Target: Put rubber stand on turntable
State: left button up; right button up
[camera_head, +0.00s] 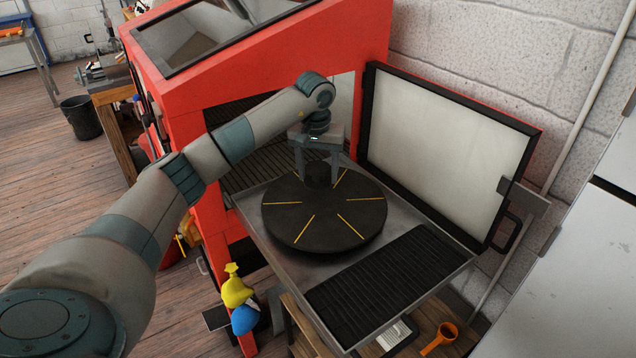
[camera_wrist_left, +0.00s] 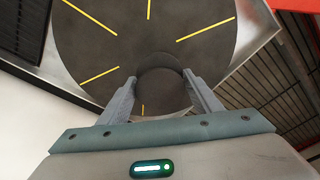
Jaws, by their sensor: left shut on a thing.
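The turntable (camera_head: 290,226) is a round black disc with yellow radial lines, on a metal tray in front of a red cabinet. My left gripper (camera_head: 319,184) is over the far part of the disc. It is shut on the rubber stand (camera_head: 319,175), a dark, round piece that shows between the fingers in the left wrist view (camera_wrist_left: 160,86). The stand is at or just above the disc; I cannot tell whether it touches. The gripper hides part of it. My right gripper is not in view.
The red cabinet (camera_head: 270,58) stands behind the tray, with its pale door (camera_head: 440,140) open at the right. A black ribbed mat (camera_head: 385,285) lies at the tray's front right. Yellow and blue spray bottles (camera_head: 236,288) are at the front left. The disc's near half is clear.

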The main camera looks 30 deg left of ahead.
aim_at(318, 183)
pick_arm(q)
notch_tip(318, 183, down, 3)
jog(key=shift+p, duration=1.05)
jog(key=shift+f, duration=0.45)
jog(key=shift+f, duration=0.15)
jog(key=o, duration=1.2)
